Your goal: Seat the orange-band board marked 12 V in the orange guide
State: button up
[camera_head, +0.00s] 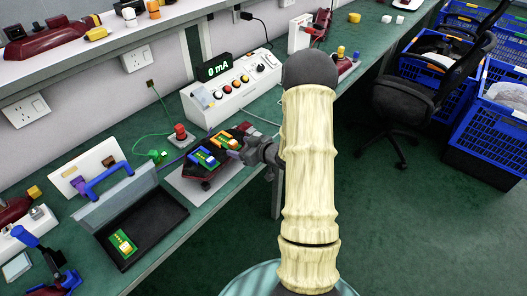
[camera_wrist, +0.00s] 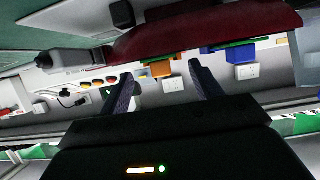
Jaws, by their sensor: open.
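A dark red lamp housing (camera_head: 207,178) lies on a pale mat, with a blue piece and a green board (camera_head: 204,158) on its left part. An orange piece with green (camera_head: 227,141) is on its right part. In the wrist view the red housing (camera_wrist: 205,32) spans the top, with an orange block (camera_wrist: 161,69) and a blue block (camera_wrist: 246,71) below it. My gripper (camera_head: 246,147) is open at the housing's right end. In the wrist view its fingers (camera_wrist: 163,84) stand on either side of the orange block; contact cannot be told. No 12 V marking is legible.
Another green board (camera_head: 123,243) lies in a black tray (camera_head: 165,220) with a raised lid and blue handle. A white control box (camera_head: 232,88) with a "0 mA" display (camera_head: 214,67) stands behind. A red button (camera_head: 180,132) is near the housing.

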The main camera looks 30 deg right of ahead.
jog(key=v, duration=1.5)
jog(key=shift+s, duration=0.45)
jog(key=shift+w+d, duration=0.1)
dwell(0.6)
